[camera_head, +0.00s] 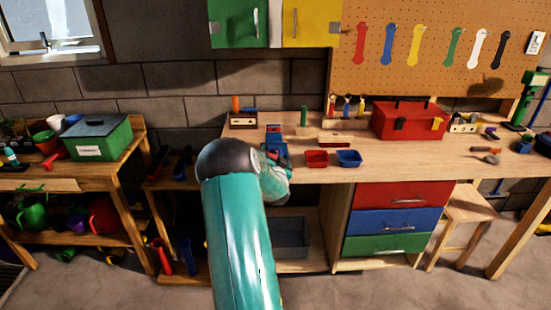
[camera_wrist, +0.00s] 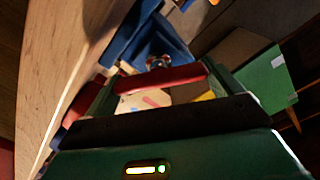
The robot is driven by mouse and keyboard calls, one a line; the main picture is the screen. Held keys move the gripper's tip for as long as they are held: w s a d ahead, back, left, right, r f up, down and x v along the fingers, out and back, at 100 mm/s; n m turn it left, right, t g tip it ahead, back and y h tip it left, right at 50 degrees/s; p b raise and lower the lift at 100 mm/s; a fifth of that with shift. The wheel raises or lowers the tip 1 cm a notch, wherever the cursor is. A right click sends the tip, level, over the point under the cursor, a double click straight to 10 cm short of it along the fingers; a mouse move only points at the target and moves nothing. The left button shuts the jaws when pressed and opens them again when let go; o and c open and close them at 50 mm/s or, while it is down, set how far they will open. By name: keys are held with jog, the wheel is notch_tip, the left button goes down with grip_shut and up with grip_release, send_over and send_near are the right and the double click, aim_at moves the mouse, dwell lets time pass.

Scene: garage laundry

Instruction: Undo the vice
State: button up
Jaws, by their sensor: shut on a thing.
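The blue vice (camera_wrist: 150,42) is at the workbench's front edge in the wrist view. A red bar (camera_wrist: 165,77), which looks like its handle, lies across the space between my fingers. My gripper (camera_wrist: 158,82) is shut on this bar. In the head view, the vice (camera_head: 274,153) shows as a small blue and red patch just past my teal wrist. My arm hides my fingers and much of the vice there. I cannot tell how far apart the vice jaws are.
The wooden workbench (camera_head: 400,165) carries a red bin (camera_head: 316,158), a blue bin (camera_head: 349,158) and a red toolbox (camera_head: 408,120). Red, blue and green drawers (camera_head: 395,221) sit below. A stool (camera_head: 462,215) stands at the right. A lower shelf unit with a green box (camera_head: 98,138) stands at the left.

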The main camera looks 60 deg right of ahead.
jog(key=n, duration=0.3)
jog(key=shift+w+a+n, duration=0.1)
jog(key=shift+n, duration=0.3)
jog(key=n, duration=0.4)
jog(key=shift+w+n, duration=0.15)
jog(key=shift+n, duration=0.15)
jog(key=n, duration=0.4)
jog(key=shift+w+n, duration=0.1)
jog(key=shift+n, duration=0.2)
jog(key=n, duration=0.4)
jog(key=shift+a+n, duration=0.1)
jog(key=shift+n, duration=0.2)
jog(key=o, duration=0.7)
jog(key=shift+w, duration=0.1)
